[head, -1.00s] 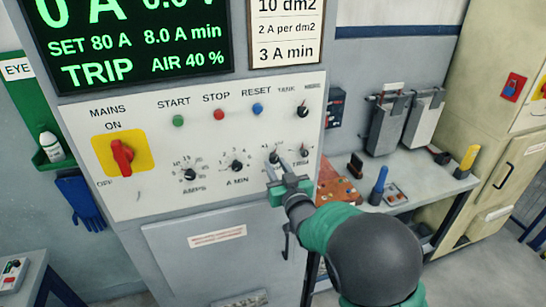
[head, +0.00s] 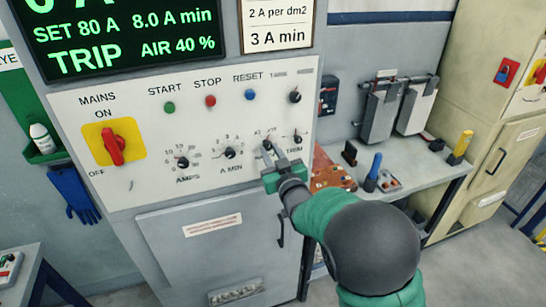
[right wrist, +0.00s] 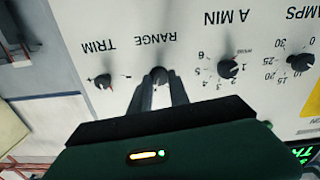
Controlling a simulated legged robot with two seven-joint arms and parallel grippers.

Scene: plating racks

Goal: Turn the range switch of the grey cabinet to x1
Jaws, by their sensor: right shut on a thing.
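The grey cabinet (head: 170,238) carries a white control panel with a row of small black knobs. The range switch (right wrist: 159,75) is a black knob between the trim and A min knobs; the right wrist view shows it upside down. My right gripper (right wrist: 158,86) is shut on the range switch, with one finger on each side of it. In the head view my right gripper (head: 270,154) covers part of the knob and its label. The marks around the switch are too small and covered to read its setting. My left gripper is not in view.
The trim knob (head: 297,139) and A min knob (head: 229,153) sit close on either side. A red mains switch (head: 114,146) is at the left of the panel. A bench (head: 415,190) with tools stands to the right of the cabinet.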

